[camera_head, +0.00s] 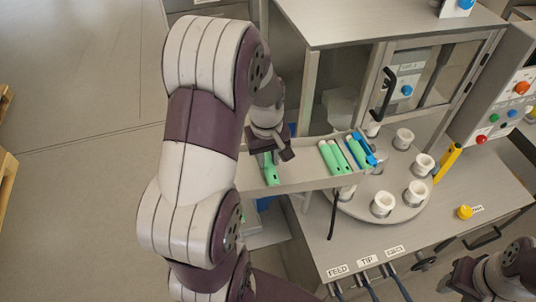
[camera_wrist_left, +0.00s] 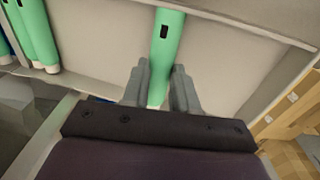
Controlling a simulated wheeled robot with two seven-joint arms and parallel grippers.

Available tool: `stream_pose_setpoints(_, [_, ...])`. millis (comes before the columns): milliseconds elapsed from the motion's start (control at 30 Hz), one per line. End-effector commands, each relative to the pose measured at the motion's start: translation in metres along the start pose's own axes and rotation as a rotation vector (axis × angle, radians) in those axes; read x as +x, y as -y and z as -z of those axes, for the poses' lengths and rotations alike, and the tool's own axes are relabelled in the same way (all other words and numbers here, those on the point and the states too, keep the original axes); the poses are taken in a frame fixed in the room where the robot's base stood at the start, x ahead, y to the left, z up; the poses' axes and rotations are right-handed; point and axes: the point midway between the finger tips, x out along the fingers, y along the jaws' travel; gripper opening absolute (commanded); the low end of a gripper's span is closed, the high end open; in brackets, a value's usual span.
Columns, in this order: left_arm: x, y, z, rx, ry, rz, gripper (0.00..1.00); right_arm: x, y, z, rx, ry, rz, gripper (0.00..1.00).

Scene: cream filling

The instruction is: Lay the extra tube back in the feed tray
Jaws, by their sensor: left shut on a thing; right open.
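My left gripper (camera_head: 271,158) is shut on a green tube (camera_head: 271,172) at the left part of the feed tray (camera_head: 303,175). In the left wrist view the gripper's fingers (camera_wrist_left: 161,68) sit on both sides of the tube (camera_wrist_left: 167,40), which points away across the tray floor (camera_wrist_left: 235,55). I cannot tell whether the tube touches the floor. My right gripper (camera_head: 462,278) is open and empty at the lower right.
Right of the tray is a round turntable (camera_head: 400,210) with several white cups (camera_head: 382,204). A yellow post (camera_head: 447,164) and a glass-doored cabinet (camera_head: 415,75) stand nearby. The tray floor between the held tube and the group is clear.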

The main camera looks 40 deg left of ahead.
Motion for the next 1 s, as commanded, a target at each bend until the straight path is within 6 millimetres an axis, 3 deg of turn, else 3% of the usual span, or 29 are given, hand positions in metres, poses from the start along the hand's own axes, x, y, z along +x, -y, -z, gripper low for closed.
stream_pose_setpoints(333, [0.0041,0.0000,0.0000,0.000,0.000,0.000,0.00,0.0037,0.0000,-0.0003,0.000,0.000,0.000,0.43])
stream_pose_setpoints(367, [0.0041,-0.0001,0.0000,0.000,0.000,0.000,0.36,0.0037,0.0000,-0.0003,0.000,0.000,0.000,0.43])
stream_pose_setpoints(400, [0.0040,-0.0001,0.0000,0.000,0.000,0.000,0.49,0.0037,0.0000,-0.0003,0.000,0.000,0.000,0.43])
stream_pose_setpoints(433, [0.0040,-0.0001,0.0000,0.000,0.000,-0.001,0.56,0.0037,0.0000,-0.0003,0.000,0.000,0.000,0.43])
stream_pose_setpoints(1000, [0.0037,-0.0002,0.0002,0.000,-0.001,-0.001,0.56,0.0037,0.0000,-0.0004,0.000,0.000,0.000,0.43])
